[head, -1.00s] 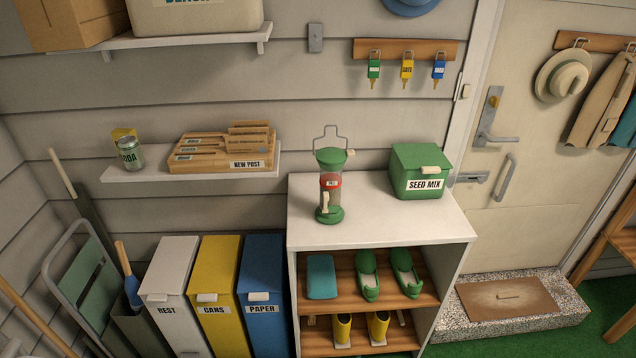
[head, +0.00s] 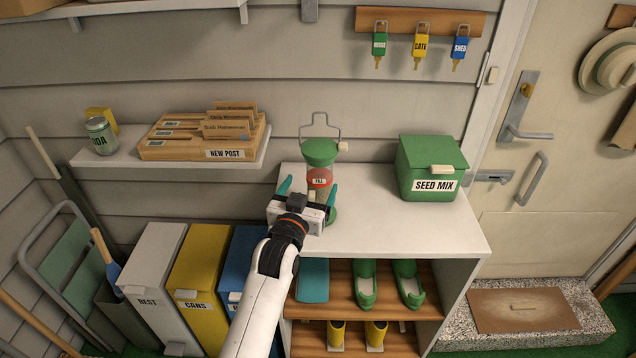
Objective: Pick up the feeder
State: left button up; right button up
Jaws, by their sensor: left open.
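The feeder (head: 320,157) stands upright on the white top of the shelf unit (head: 395,228). It has a green lid with a wire hanger, a red label band, a clear tube and a green base. My left gripper (head: 306,188) is in front of the feeder's tube, its jaws open. One teal fingertip shows to the left of the tube and the other to its right. The gripper body hides part of the lower tube and base, and I cannot tell whether the fingers touch it. My right gripper is not in view.
A green seed mix box (head: 430,168) stands right of the feeder on the same top. A wall shelf (head: 90,160) with a can (head: 101,136) and a wooden letter tray (head: 180,150) is at the left. Bins stand below it. Keys hang above.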

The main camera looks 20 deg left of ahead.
aim_at(315, 177)
pick_arm(q)
jog(key=w, duration=0.4)
jog(key=w+p, duration=0.1)
jog(key=w, duration=0.2)
jog(key=shift+w+r+p, duration=0.3)
jog(key=shift+w+p, duration=0.1)
jog(key=shift+w+f, duration=0.1)
jog(key=shift+w, duration=0.2)
jog(key=c, duration=1.5)
